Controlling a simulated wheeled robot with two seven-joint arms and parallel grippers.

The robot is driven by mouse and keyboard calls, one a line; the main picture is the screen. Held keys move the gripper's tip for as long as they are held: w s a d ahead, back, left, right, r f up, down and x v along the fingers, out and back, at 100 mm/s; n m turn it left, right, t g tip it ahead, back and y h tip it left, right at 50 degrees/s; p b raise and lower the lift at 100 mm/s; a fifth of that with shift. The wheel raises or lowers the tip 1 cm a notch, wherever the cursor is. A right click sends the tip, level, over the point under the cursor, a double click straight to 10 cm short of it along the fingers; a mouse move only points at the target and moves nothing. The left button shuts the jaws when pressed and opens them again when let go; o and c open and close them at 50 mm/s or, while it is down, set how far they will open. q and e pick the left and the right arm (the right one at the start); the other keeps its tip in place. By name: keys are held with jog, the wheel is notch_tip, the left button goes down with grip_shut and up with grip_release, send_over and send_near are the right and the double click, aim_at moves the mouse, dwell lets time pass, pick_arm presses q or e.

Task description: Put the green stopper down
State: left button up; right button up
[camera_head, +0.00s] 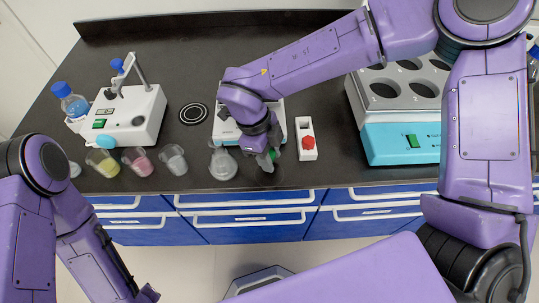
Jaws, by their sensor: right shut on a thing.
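My right gripper (268,163) points down near the front edge of the dark bench. It is shut on the green stopper (274,154), of which only a small green part shows beside the fingers. A clear glass flask (222,164) stands just left of the gripper. A white holder with a red stopper (308,142) stands just to its right. My arm hides part of the white device behind the gripper.
Beakers with yellow (102,163), pink (138,162) and clear (173,160) contents line the front edge at left. A white device (130,114) and a blue-capped bottle (72,104) stand behind. A teal water bath (400,143) is at right. The back middle bench is clear.

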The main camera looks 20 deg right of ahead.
jog(key=shift+f, duration=0.45)
jog(key=shift+f, duration=0.15)
jog(key=o, duration=1)
jog(key=v, duration=1.2)
